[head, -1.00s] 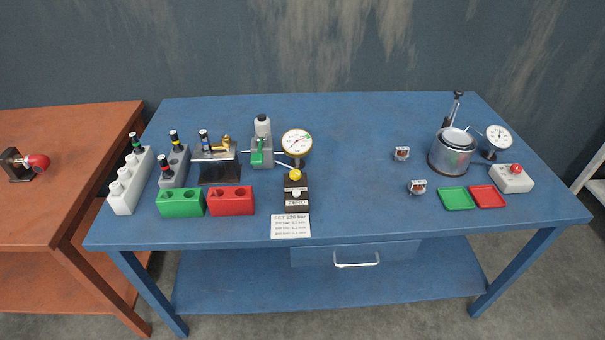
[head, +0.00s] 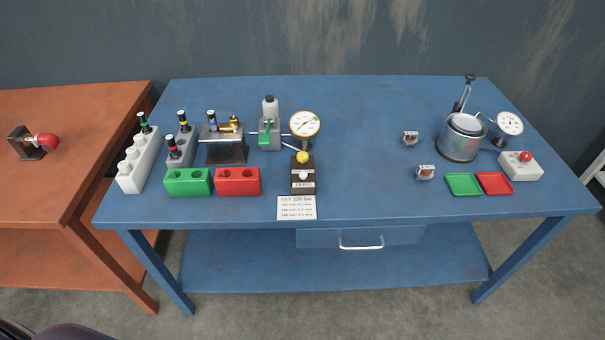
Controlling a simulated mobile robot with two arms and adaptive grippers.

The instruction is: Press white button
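A small white button (head: 303,175) sits on the sloped front of a dark box (head: 303,187) marked ZERO, near the front middle of the blue table (head: 365,135). A yellow ball (head: 302,157), seemingly the end of a lever, shows just above and behind the button. Neither gripper is in the head view.
A dial gauge (head: 305,124) and a grey-green pump (head: 269,130) stand behind the box. A label card (head: 297,207) lies in front. Green (head: 188,182) and red (head: 237,181) blocks stand left. A metal pot (head: 461,138) stands right.

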